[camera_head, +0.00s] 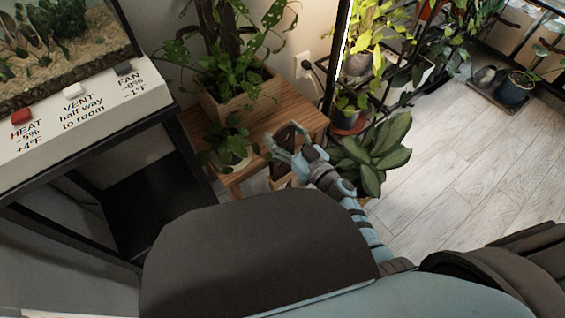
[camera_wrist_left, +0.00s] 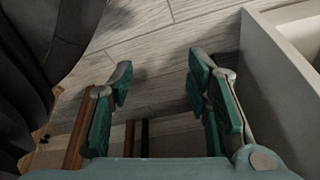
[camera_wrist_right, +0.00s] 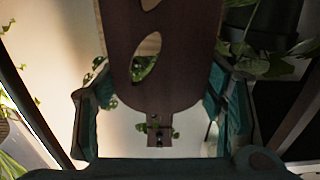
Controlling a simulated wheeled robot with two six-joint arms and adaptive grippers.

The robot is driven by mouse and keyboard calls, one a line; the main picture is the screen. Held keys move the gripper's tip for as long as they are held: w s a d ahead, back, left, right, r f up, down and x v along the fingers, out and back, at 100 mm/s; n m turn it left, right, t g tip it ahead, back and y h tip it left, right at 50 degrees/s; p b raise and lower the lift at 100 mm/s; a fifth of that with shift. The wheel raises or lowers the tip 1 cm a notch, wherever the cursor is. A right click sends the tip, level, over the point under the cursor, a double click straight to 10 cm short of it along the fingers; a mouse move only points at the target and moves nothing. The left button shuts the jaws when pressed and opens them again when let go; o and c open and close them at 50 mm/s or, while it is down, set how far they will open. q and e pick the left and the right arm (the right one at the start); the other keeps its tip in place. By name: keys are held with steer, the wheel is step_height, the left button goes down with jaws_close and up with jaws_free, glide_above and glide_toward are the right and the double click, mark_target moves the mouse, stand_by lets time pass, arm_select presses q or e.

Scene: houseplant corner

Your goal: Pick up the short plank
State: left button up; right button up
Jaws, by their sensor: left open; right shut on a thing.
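My right gripper (camera_head: 285,147) is beside the low wooden stand, shut on a dark brown board (camera_head: 288,134). In the right wrist view the board (camera_wrist_right: 160,60) fills the space between the fingers (camera_wrist_right: 158,112). It has oval cut-outs and a narrow end with small holes; its far end is cut off. I cannot tell whether it is the short plank. My left gripper (camera_wrist_left: 160,85) shows only in its wrist view, open and empty above the grey floor. Brown wooden strips (camera_wrist_left: 76,140) lie low in that view, partly hidden by the gripper.
The wooden stand (camera_head: 255,150) bears a planter (camera_head: 238,106) and a potted plant (camera_head: 230,155). A leafy plant (camera_head: 375,155) is close to the right arm. A labelled control panel (camera_head: 75,110) is at left. Pale floor (camera_head: 460,170) is clear at right. A light wall (camera_wrist_left: 280,80) stands beside my left gripper.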

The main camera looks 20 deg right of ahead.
steer(key=c, duration=0.6)
steer(key=shift+o, duration=0.2)
steer(key=shift+r, duration=0.1)
